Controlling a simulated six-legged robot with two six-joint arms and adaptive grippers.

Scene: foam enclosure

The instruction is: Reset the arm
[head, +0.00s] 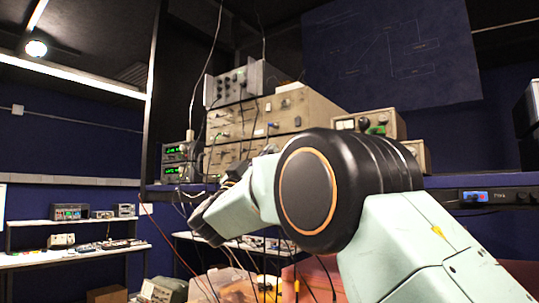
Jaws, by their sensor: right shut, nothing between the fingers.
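My right arm (420,245) comes in from the lower right, pale green with a big black elbow joint ringed in orange. Its forearm points left and away from me. My right gripper (207,228) is small and partly hidden at the far end of the forearm. It is shut and empty, in front of the bench with the instruments. My left gripper is not in view.
Stacked beige instruments (275,117) with hanging cables stand on a shelf behind the arm. Loose cables hang near the gripper. Clear plastic bins (215,284) sit low below it. White benches (75,257) with devices stand at the left. A dark blue panel (395,55) hangs behind.

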